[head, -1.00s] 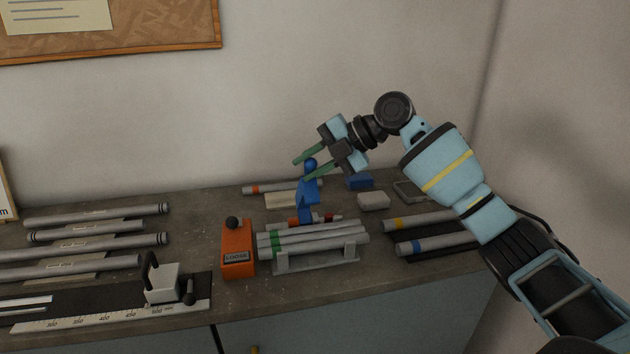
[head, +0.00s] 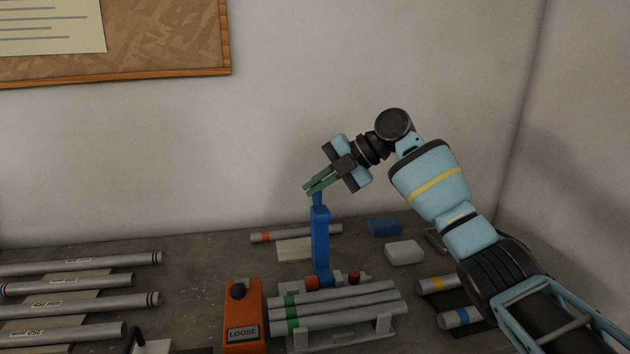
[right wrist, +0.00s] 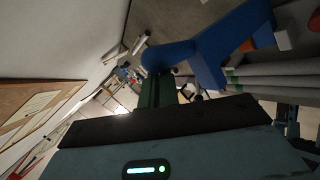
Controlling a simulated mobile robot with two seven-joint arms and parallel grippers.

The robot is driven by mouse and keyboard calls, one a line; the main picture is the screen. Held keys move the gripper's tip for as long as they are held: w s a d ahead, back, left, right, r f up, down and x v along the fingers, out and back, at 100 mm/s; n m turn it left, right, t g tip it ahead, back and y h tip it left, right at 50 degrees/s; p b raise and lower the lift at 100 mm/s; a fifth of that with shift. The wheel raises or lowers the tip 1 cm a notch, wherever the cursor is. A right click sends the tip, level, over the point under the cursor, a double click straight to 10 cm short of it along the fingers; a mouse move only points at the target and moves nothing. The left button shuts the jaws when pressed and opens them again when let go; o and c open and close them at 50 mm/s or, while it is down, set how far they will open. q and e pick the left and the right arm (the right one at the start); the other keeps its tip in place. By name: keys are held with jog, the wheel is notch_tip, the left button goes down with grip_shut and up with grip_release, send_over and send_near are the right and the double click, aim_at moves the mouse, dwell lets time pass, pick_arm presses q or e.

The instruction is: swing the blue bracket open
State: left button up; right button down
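The blue bracket (head: 321,240) stands roughly upright behind the bundle of grey tubes, its foot near an orange block. My right gripper (head: 313,186) is at the bracket's top end, its green fingers drawn close together there. They hide the bracket's round knob in the head view. In the right wrist view the knob of the blue bracket (right wrist: 168,56) sits at the tips of the green fingers (right wrist: 158,92), and the bracket's arm runs off to the upper right. The fingers look shut on the knob.
Grey tubes (head: 345,306) lie in a light cradle (head: 360,335) in front of the bracket. An orange block marked LOOSE (head: 243,318) stands left of them. Blue (head: 385,226) and white (head: 404,252) blocks lie to the right. The wall is behind.

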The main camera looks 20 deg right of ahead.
jog(key=c, duration=2)
grip_release()
jog(key=shift+w+d+f, duration=0.2)
jog(key=shift+w+d, duration=0.05)
jog(key=shift+d, duration=0.1)
jog(key=shift+o, duration=1)
jog(key=shift+s+r, duration=0.15)
jog(key=shift+s, duration=0.1)
jog(key=shift+o, duration=1.3)
jog(key=shift+s+r, duration=0.15)
jog(key=shift+s, duration=0.15)
jog(key=shift+o, duration=1.2)
jog(key=shift+a, duration=0.1)
jog(key=shift+o, duration=0.5)
jog(key=shift+w, duration=0.15)
pick_arm(q)
jog(key=shift+s+d+f, duration=0.1)
jog(key=shift+s+f, duration=0.1)
jog(key=shift+s, duration=0.45)
pick_arm(e)
jog(key=shift+a, duration=0.1)
